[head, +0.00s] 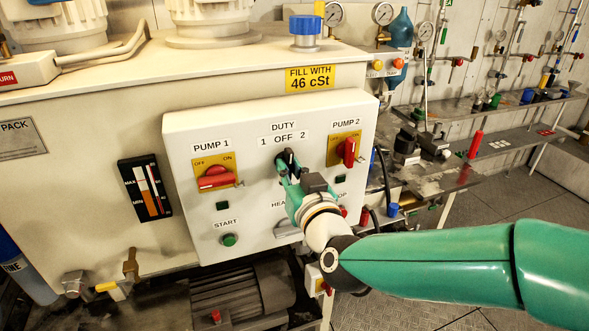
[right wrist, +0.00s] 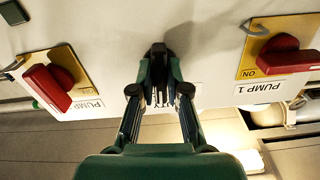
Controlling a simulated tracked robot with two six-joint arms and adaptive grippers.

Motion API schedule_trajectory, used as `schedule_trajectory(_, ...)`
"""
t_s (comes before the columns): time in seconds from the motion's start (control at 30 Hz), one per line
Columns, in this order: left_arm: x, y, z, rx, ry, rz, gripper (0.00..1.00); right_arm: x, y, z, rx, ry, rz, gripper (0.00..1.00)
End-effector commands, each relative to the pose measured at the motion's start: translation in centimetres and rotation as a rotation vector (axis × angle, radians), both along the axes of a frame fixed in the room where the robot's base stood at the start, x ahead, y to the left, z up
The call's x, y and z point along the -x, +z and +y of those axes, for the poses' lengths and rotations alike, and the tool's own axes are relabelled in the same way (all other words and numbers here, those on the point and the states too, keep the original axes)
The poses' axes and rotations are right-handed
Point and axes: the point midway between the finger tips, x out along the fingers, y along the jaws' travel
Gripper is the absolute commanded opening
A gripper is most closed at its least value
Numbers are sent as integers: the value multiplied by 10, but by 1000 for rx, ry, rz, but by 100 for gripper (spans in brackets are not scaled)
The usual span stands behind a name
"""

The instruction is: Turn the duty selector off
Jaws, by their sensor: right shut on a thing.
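The duty selector (head: 286,157) is a small black knob under the DUTY label "1 OFF 2", in the upper middle of the white control panel (head: 185,133). My right gripper (head: 289,168) reaches it from the lower right and is shut on it. In the right wrist view, the selector (right wrist: 158,50) sits between the fingertips of my right gripper (right wrist: 159,75). The fingers hide most of the knob, so I cannot tell which mark it points to. My left gripper is not in view.
The red PUMP 1 switch (head: 216,178) is left of the selector and the red PUMP 2 switch (head: 348,152) is right of it, close to my gripper. A green START button (head: 229,240) is below. A bench (head: 480,185) with fittings stands at the right.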

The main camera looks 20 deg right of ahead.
Motion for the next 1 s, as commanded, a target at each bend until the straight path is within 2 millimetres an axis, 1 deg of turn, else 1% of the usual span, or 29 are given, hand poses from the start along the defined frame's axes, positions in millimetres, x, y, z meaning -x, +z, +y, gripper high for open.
schedule_trajectory(0.03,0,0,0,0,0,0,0,0,-6,1,23,3,15,0)
schedule_trajectory(0.3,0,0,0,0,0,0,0,0,-7,1,99,5,14,0)
schedule_trajectory(0.7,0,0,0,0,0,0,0,0,-8,2,106,7,16,0)
schedule_trajectory(0.73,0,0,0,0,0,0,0,0,-8,2,106,7,16,16)
schedule_trajectory(0.87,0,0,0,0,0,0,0,0,-7,2,105,5,12,38)
schedule_trajectory(0.9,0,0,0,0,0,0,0,0,-6,2,105,5,10,40)
schedule_trajectory(1.0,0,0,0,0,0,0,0,0,-4,2,105,5,7,40)
